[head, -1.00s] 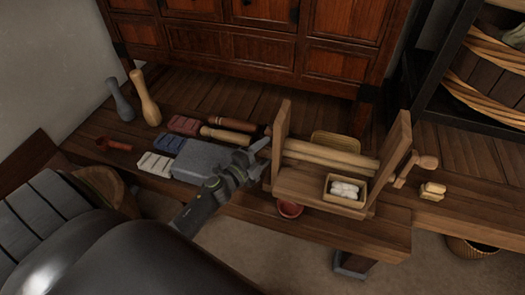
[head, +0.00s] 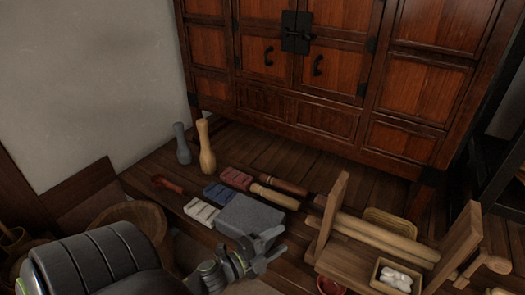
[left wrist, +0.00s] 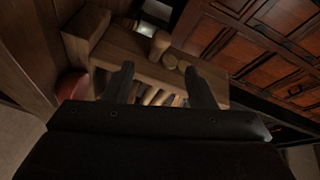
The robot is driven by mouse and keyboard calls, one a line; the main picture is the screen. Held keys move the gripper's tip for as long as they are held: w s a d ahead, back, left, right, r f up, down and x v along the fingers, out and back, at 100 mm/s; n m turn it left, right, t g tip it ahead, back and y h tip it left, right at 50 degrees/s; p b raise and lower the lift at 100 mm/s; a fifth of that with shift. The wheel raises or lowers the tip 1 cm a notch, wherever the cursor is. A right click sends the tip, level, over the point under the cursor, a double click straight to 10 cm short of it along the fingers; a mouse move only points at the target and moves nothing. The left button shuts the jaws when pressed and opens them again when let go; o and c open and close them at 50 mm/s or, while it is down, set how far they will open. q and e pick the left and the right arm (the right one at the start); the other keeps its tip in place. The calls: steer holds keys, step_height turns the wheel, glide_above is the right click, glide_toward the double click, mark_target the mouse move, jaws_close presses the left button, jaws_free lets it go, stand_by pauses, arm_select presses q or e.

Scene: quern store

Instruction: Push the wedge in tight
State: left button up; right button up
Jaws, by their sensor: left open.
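A wooden frame (head: 326,228) with two upright boards stands on the low bench at the right of the head view. Pale rollers (head: 385,232) run between its boards. I cannot pick out the wedge for certain; a small pale wooden piece (head: 500,291) is cut off at the bottom right edge. My left gripper (head: 273,246) is open and empty, just left of the frame's left board and beside the grey stone block (head: 250,216). In the dark left wrist view, its two fingers (left wrist: 160,88) stand apart, with wooden parts beyond them. My right gripper is not in view.
Pale, blue and red moulds (head: 237,179), wooden rolling pins (head: 275,195) and a red scoop (head: 168,184) lie on the bench. Two pestles (head: 206,148) stand behind. A box of white pieces (head: 395,278) sits at the frame. A cabinet (head: 300,70) closes the back.

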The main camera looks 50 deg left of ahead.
arm_select(q)
steer(key=shift+s+a+b, duration=0.2)
steer(key=shift+s+b, duration=0.1)
steer(key=shift+s, duration=0.85)
steer(key=shift+s+a+b, duration=0.2)
steer(key=shift+s+b, duration=0.1)
steer(key=shift+s, duration=0.8)
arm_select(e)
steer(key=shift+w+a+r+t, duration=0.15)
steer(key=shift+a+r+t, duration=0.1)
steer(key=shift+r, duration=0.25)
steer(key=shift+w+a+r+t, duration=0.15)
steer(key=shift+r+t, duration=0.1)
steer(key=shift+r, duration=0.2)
